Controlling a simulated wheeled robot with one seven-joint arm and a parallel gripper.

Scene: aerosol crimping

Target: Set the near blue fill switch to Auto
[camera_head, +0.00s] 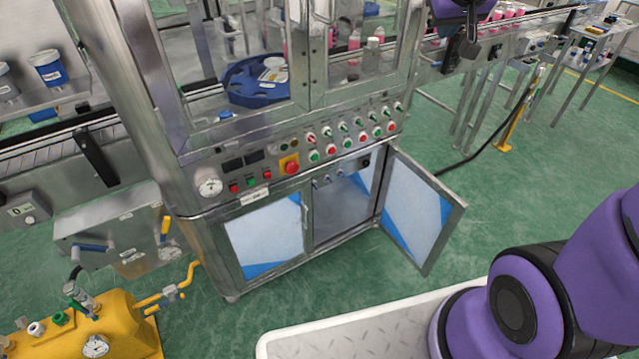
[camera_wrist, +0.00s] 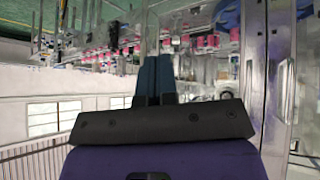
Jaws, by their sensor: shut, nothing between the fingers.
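The machine's control panel (camera_head: 300,150) shows in the head view, with rows of small red and green controls and a red emergency button on yellow (camera_head: 289,165). I cannot make out a blue fill switch or any Auto marking at this size. My gripper (camera_head: 468,49) is at the upper right of the head view, to the right of the machine's glazed upper part and well apart from the panel. In the wrist view its blue fingers (camera_wrist: 154,76) are together and empty.
An open cabinet door (camera_head: 420,208) swings out below the panel, on the right. A grey box with blue and yellow handles (camera_head: 110,235) and a yellow unit (camera_head: 95,325) stand at the left. A conveyor (camera_head: 505,28) runs at the upper right. Green floor is free before the machine.

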